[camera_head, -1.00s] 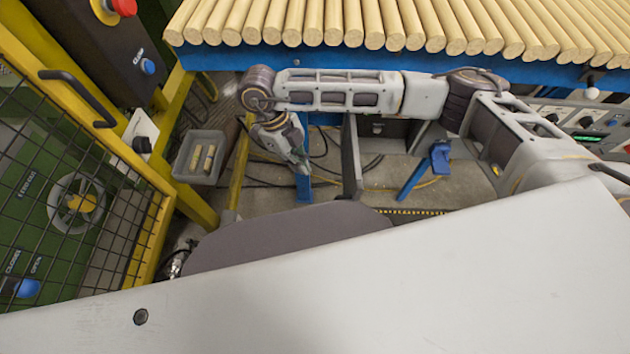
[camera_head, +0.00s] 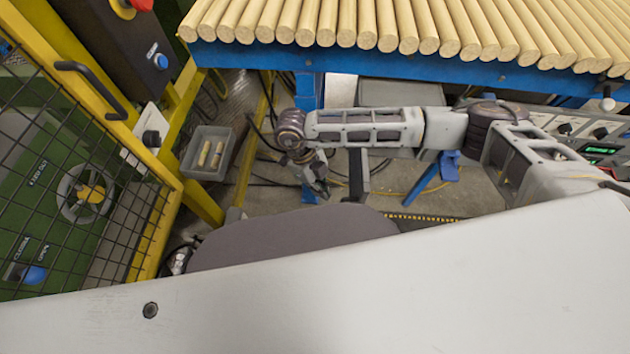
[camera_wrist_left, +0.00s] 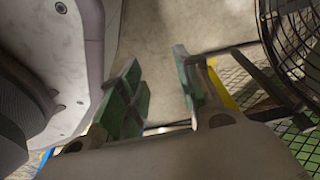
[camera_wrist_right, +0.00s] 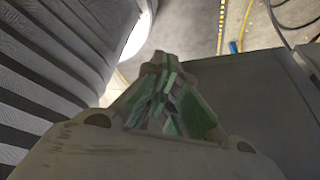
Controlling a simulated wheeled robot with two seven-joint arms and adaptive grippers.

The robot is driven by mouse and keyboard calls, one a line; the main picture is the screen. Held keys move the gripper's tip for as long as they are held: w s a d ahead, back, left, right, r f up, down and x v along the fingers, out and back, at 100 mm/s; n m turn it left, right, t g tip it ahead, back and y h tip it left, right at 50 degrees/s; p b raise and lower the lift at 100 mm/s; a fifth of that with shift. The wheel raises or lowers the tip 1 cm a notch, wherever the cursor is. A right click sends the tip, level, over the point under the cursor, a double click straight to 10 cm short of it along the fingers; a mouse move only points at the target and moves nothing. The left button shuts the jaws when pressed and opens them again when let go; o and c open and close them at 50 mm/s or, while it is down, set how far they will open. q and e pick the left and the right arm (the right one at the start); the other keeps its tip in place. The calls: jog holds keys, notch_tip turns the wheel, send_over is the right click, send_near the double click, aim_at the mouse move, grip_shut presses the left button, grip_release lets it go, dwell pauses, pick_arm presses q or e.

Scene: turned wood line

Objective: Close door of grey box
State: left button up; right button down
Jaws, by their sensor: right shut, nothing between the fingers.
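The grey box (camera_head: 402,92) stands under the blue-edged table, largely hidden behind my right arm. A narrow dark grey upright panel (camera_head: 357,172), seemingly its open door seen edge-on, stands below the forearm. My right gripper (camera_head: 322,190) hangs down just left of that panel, shut and empty; I cannot tell if they touch. In the right wrist view its fingers (camera_wrist_right: 165,88) are closed together, with a flat dark grey surface (camera_wrist_right: 245,100) beside them on the right. My left gripper (camera_wrist_left: 160,98) is open and empty in the left wrist view, beside my pale body.
A yellow-framed mesh guard (camera_head: 100,150) stands at left, with a dark fan-like round part (camera_wrist_left: 295,45) near my left gripper. A grey bin (camera_head: 207,153) holds wooden pieces. Wooden rods (camera_head: 400,25) cover the table. Cables and a blue foot (camera_head: 448,165) are on the floor.

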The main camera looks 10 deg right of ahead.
pick_arm(q)
jog(key=shift+s+a+f, duration=0.2)
jog(key=shift+s+f, duration=0.1)
jog(key=shift+s, duration=0.4)
pick_arm(e)
jog(key=shift+s+d, duration=1.05)
jog(key=shift+s, duration=0.1)
pick_arm(q)
jog(key=shift+w, duration=0.2)
